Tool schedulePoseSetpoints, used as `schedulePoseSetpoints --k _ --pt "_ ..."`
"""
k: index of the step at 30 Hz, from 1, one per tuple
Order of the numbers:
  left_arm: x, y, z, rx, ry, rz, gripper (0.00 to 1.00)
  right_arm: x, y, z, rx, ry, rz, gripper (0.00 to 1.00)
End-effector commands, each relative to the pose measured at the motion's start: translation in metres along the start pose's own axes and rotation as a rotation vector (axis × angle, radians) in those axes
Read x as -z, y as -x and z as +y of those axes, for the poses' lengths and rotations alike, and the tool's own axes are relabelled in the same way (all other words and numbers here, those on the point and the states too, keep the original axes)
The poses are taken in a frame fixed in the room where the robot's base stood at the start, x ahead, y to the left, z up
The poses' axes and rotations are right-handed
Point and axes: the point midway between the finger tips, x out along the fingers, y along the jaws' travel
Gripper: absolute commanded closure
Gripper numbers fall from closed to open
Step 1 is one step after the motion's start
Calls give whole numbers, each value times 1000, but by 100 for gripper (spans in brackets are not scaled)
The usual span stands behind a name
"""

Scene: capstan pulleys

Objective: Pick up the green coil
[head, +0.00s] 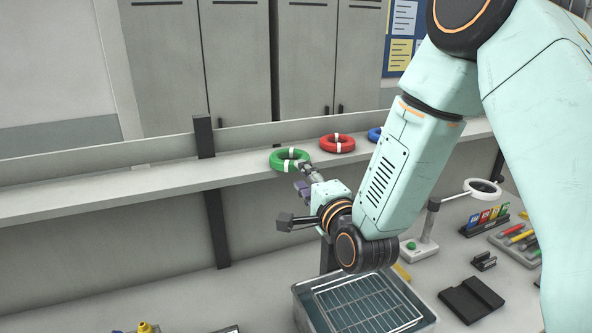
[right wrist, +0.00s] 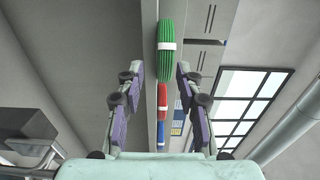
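The green coil (head: 275,161) lies flat on the long grey shelf (head: 130,195), with white bands around it. In the right wrist view the green coil (right wrist: 172,30) shows edge-on, just beyond the fingertips and between their lines. My right gripper (head: 302,178) is at the shelf's front edge, close to the coil's right front side. Its two fingers (right wrist: 160,76) are spread wide with nothing between them. Whether a fingertip touches the coil I cannot tell. My left gripper is not in view.
A red coil (head: 337,149) and a partly hidden blue coil (head: 374,135) lie right of the green one. Below stand a tray with a wire rack (head: 322,329), a ring-headed lamp (head: 431,218) and a black block (head: 470,299). The shelf left of the green coil is clear.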

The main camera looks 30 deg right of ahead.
Motion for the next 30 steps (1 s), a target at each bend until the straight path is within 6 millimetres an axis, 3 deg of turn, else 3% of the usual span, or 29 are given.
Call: schedulePoseSetpoints --k 9,20,30 --pt "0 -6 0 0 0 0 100 0 -30 1 0 1 0 64" --pt "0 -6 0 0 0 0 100 0 -34 0 -2 1 0 64" --pt "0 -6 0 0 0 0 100 0 -34 1 -2 0 0 78"
